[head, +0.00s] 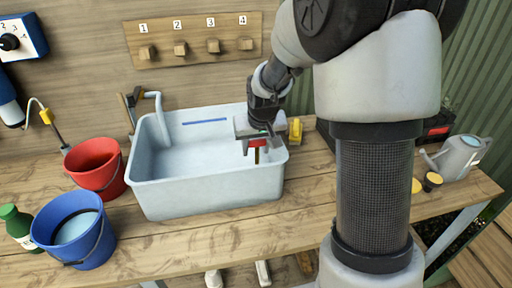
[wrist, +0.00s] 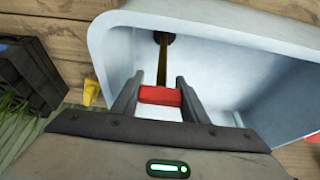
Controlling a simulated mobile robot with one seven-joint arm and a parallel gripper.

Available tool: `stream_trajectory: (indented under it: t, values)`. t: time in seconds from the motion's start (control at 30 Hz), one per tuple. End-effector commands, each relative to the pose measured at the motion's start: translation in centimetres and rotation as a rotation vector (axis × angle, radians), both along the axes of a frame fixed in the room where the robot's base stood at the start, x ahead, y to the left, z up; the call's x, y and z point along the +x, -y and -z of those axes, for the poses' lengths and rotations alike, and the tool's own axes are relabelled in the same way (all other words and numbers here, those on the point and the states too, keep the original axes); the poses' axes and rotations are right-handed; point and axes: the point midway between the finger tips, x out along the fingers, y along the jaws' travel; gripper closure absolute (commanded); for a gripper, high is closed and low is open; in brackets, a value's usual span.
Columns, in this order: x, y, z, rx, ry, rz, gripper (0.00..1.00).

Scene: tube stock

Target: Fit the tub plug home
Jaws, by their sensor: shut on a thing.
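A pale grey tub (head: 205,197) stands on the wooden bench, and its wall and rim also show in the wrist view (wrist: 270,55). My gripper (head: 257,139) is over the tub's right end, pointing down. It is shut on a red block-shaped piece, apparently the plug (wrist: 160,95), which also shows in the head view (head: 257,143). The plug's underside is hidden.
A red bucket (head: 96,168) and a blue bucket (head: 76,229) stand left of the tub. A tap (head: 158,108) rises at its back left. A yellow object (head: 295,130) sits close by its right end. A watering can (head: 460,155) stands far right.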

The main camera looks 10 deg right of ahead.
Motion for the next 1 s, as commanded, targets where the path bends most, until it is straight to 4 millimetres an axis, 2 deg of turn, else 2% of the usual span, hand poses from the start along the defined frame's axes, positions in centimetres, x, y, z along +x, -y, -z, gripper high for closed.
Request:
stream_trajectory:
  t: [0.47, 0.5, 0.6, 0.63, 0.9, 1.0]
  values:
    - [0.04, 0.0, -0.07, 0.0, 0.001, 0.0, 0.99]
    - [0.03, 0.0, -0.06, 0.0, 0.001, 0.0, 0.58]
    - [0.03, 0.0, -0.06, 0.0, 0.001, 0.0, 0.41]
    - [0.03, 0.0, -0.06, 0.0, 0.001, 0.0, 0.38]
    - [-0.02, 0.0, -0.06, 0.0, 0.0, 0.0, 0.38]
    - [-0.18, 0.01, -0.61, 0.0, 0.001, 0.0, 0.38]
